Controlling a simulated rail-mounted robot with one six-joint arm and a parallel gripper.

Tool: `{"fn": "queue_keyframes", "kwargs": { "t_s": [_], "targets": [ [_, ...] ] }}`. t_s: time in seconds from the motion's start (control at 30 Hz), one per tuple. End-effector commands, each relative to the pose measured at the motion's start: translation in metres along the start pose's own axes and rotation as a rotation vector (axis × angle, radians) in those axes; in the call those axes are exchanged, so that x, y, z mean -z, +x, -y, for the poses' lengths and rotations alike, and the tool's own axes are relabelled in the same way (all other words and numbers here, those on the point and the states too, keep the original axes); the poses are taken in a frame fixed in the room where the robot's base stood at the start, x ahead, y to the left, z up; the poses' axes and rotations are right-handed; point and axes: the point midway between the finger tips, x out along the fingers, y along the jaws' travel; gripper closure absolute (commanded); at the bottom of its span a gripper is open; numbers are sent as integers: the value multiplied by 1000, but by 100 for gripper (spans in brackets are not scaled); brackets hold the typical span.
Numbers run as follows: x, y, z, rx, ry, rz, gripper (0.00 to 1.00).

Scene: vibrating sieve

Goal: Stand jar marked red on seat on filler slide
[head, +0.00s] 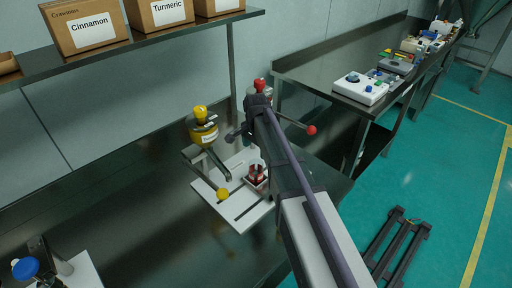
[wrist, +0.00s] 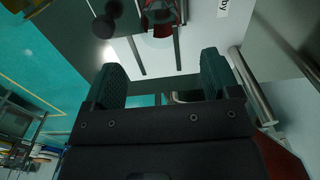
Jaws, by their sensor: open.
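The white slide plate (head: 240,213) with dark slots lies on the steel bench in the head view, left of my arm. A red fixture with upright parts (head: 257,174) stands on it; it also shows at the top of the wrist view (wrist: 163,17), cut by the frame edge. I cannot tell whether this is only the seat or includes a jar. No jar marked red can be clearly made out. My gripper (wrist: 162,80) is open in the wrist view, nothing visible between its fingers, with the plate beyond them. My arm hides part of the station in the head view.
A red knob (head: 260,84) and a red-ball lever (head: 311,130) show around my arm. A shelf (head: 190,37) with boxes overhangs behind. Bench at left centre is clear.

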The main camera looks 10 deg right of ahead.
Motion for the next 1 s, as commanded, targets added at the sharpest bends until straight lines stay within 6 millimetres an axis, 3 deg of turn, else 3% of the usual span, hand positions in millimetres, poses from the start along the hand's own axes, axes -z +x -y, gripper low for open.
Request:
{"fn": "queue_keyframes", "kwargs": {
  "t_s": [0.03,0.17,0.23,0.27,0.43,0.5,0.57,0.67,1.0],
  "targets": [
    [0,-12,0,0,0,0,18],
    [0,-11,0,0,-2,0,18],
    [-8,-10,-13,0,-48,0,18],
    [-16,-10,-26,0,-97,0,18],
    [-83,-10,-138,-1,-633,0,18],
    [-104,-10,-174,-1,-838,0,18],
    [-115,-10,-191,-1,-957,0,18],
    [-118,-10,-196,-1,-1032,0,18],
    [-116,-10,-193,-1,-1030,0,18]
  ]
}}
